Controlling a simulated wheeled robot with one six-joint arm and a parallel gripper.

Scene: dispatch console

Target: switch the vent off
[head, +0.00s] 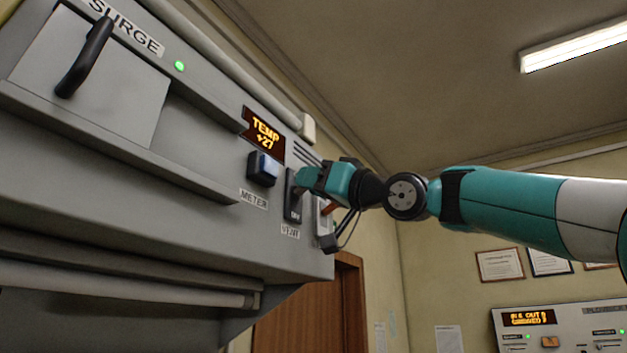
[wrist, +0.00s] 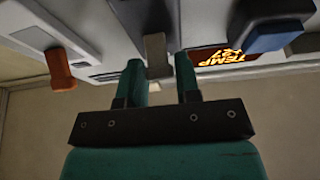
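The vent switch (head: 294,203) is a dark upright plate on the grey console, above a VENT label (head: 290,231). Small lettering at its lower end is too small to read surely. In the wrist view its grey lever (wrist: 156,52) stands out from the dark plate (wrist: 147,18). My gripper (head: 303,180) is at the upper part of the switch and hides the lever in the head view. In the wrist view my gripper's two fingers (wrist: 160,72) are apart, one on each side of the lever, with a gap showing on the right. Contact on the left is unclear.
A blue button (head: 263,169) over a METER label and a lit TEMP display (head: 264,134) are left of the switch. An orange handle (wrist: 60,69) is close on the other side. A door with a black handle (head: 85,57) is at far left.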

